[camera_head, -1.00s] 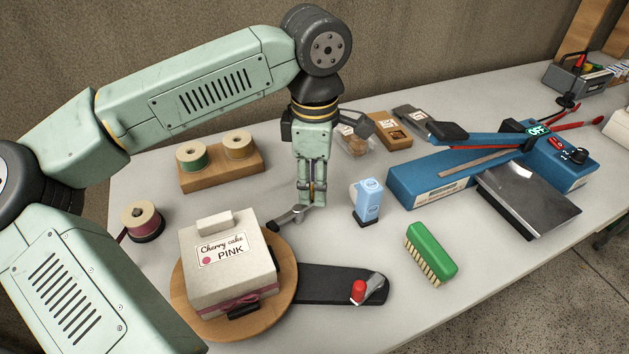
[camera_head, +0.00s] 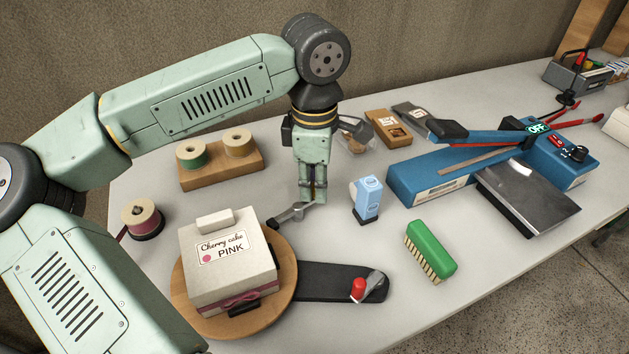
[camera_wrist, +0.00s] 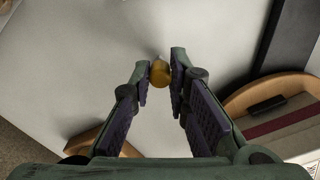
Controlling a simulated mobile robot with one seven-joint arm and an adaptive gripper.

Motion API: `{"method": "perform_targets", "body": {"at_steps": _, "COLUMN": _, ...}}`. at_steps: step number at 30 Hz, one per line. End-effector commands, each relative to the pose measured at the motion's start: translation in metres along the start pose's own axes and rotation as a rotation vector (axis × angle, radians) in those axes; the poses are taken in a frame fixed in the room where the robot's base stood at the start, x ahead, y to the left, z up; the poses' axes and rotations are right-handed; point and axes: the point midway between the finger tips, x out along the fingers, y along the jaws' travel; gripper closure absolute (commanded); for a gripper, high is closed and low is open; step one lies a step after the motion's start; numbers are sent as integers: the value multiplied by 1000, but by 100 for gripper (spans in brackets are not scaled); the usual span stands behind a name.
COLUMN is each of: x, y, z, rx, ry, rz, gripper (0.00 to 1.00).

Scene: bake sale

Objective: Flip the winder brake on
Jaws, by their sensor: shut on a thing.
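The winder has a round wooden turntable (camera_head: 187,309) and a dark base arm (camera_head: 318,283) with a red-knobbed crank (camera_head: 358,289). A small grey metal lever (camera_head: 290,214) sticks out behind the turntable, seemingly the brake. My gripper (camera_head: 312,197) points down at the lever's far end. In the wrist view, my gripper (camera_wrist: 162,72) is shut on a round brass-yellow knob (camera_wrist: 160,74) between its fingertips. The head view hides this knob behind the fingers. The lever's setting cannot be read.
A cherry cake box (camera_head: 227,272) sits on the turntable. A ribbon spool (camera_head: 142,218) stands left, and a wooden spool holder (camera_head: 221,170) behind. The table between the gripper and brush is mostly clear.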

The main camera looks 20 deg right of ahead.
Motion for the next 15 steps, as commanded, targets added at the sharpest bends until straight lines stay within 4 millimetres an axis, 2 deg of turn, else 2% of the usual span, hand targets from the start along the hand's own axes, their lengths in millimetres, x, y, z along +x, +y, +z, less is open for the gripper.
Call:
{"method": "perform_targets", "body": {"at_steps": 8, "x": 2, "y": 0, "z": -1, "rx": -9, "ry": 1, "rz": 0, "gripper": 100}}
{"method": "perform_targets", "body": {"at_steps": 15, "x": 3, "y": 3, "z": -4, "rx": -125, "ry": 2, "rz": 1, "gripper": 100}}
